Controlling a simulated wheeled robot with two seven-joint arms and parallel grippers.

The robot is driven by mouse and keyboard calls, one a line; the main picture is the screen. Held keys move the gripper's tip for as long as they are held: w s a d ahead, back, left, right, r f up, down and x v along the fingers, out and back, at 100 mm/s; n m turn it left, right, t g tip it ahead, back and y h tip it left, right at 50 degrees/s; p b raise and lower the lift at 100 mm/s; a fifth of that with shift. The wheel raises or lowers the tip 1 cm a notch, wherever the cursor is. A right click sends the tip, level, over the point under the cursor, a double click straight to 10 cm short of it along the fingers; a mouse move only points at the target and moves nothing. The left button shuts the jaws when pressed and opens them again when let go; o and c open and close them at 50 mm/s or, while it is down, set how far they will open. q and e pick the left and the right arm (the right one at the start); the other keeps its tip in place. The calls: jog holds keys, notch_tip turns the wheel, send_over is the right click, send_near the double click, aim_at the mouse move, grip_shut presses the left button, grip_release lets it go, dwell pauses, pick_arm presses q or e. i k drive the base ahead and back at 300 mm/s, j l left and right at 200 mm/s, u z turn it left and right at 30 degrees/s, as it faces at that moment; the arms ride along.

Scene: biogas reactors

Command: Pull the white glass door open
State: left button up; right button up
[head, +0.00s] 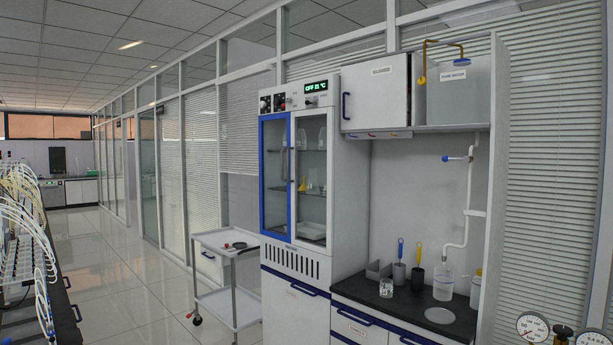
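The tall white cabinet (350,215) stands in the middle of the head view, with a lit green display at its top. Its white-framed glass door (312,212) is on the right, beside a blue-framed glass door (275,215) on the left. Both doors look shut. Dark handles show near where the two doors meet. Behind the white door's glass I see shelves with glassware, a small yellow item and a pale tray. Neither of my grippers is in view.
A white trolley (222,245) with a dark pan-like item stands left of the cabinet. A black counter (405,318) with beakers and brushes adjoins its right. A bench with many white cables (22,235) lines the far left. Open floor (120,265) lies between.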

aim_at(329, 110)
jog(key=i+j, duration=0.15)
jog(key=i, duration=0.25)
jog(key=i+j, duration=0.15)
jog(key=i, duration=0.25)
jog(key=u, duration=0.05)
